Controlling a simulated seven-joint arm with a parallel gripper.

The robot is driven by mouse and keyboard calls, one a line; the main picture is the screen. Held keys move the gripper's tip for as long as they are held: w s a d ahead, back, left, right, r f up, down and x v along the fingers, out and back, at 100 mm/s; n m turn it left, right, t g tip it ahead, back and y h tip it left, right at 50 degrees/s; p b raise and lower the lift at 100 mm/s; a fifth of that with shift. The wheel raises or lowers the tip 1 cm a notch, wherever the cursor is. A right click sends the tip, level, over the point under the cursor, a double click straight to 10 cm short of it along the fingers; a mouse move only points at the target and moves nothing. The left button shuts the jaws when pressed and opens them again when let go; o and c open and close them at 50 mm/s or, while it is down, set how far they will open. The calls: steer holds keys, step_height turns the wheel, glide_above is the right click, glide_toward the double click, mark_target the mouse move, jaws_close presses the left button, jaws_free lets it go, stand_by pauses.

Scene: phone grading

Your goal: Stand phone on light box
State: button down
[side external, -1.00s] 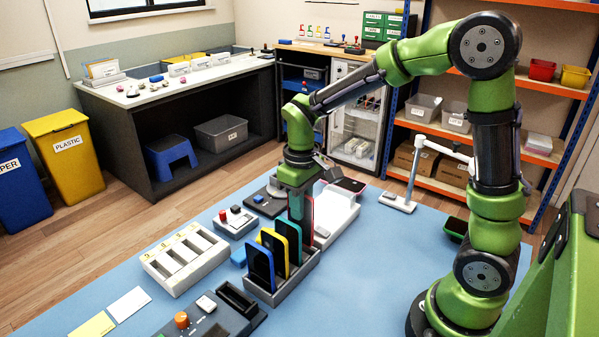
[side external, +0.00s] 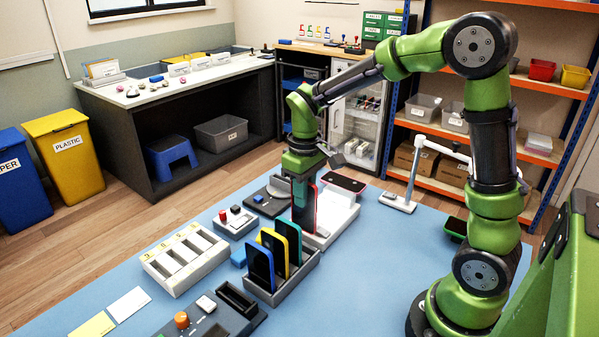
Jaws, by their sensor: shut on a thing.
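My gripper (side external: 301,187) points down and is shut on a dark phone with a red edge (side external: 304,213). The phone is upright, just behind the rack and in front of the white light box (side external: 338,217). I cannot tell whether its lower end touches anything. A flat dark panel with a red rim (side external: 345,183) lies at the back of the light box. A blue phone (side external: 260,268), a yellow phone (side external: 273,250) and a teal phone (side external: 289,240) stand in the grey rack (side external: 297,283).
A white slotted tray (side external: 184,257) and a button box (side external: 234,221) lie left of the rack. A grey console with an orange knob (side external: 181,320) is at the front. A white stand (side external: 398,202) rises right of the light box.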

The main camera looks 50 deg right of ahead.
steer(key=w+d+r, duration=0.1)
steer(key=d, duration=1.7)
steer(key=shift+r, duration=0.25)
steer(key=shift+w+f, duration=0.1)
steer(key=shift+f, duration=0.2)
stand_by(0.3)
steer(key=shift+f, duration=0.7)
steer(key=shift+f, duration=0.15)
steer(key=shift+f, duration=0.35)
steer(key=shift+f, duration=0.2)
stand_by(0.5)
steer(key=shift+f, duration=0.3)
